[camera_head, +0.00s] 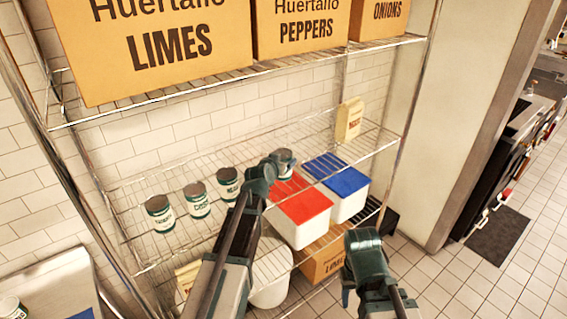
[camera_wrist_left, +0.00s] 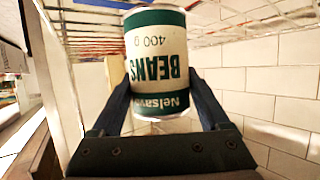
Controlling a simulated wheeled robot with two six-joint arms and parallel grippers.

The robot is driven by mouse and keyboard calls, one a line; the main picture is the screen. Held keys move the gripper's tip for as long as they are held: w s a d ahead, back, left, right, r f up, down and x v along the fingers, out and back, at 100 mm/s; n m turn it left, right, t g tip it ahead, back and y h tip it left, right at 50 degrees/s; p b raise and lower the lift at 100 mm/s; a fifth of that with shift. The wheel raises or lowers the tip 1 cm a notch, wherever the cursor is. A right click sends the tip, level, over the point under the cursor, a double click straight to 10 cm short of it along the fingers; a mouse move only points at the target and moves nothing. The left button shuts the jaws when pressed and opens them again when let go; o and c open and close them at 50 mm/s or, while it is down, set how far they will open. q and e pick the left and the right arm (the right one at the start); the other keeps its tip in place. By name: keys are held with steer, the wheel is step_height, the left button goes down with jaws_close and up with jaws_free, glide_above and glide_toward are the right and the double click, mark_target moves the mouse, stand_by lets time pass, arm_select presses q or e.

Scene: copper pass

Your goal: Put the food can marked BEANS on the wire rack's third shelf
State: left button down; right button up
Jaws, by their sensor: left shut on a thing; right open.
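The food can marked BEANS (camera_wrist_left: 158,62) is white and green and fills the middle of the left wrist view, its label upside down there. My left gripper (camera_head: 268,170) is shut on it, with one finger on each side. In the head view the can (camera_head: 285,160) shows just past that gripper, at the level of the rack's middle wire shelf (camera_head: 150,240). Wires show behind the can's base end in the wrist view; I cannot tell whether it touches them. My right gripper (camera_head: 362,270) is open and empty, low in front of the rack.
Three similar cans (camera_head: 197,200) stand in a row on that shelf, left of my left gripper. A red-lidded tub (camera_head: 300,200) and a blue-lidded tub (camera_head: 340,180) stand below. A paper bag (camera_head: 349,120) is at the shelf's right end. Large cardboard boxes (camera_head: 160,45) fill the shelf above.

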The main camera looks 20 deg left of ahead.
arm_select(q)
steer(key=shift+f, duration=0.15)
jaws_free()
steer(key=shift+r, duration=0.2)
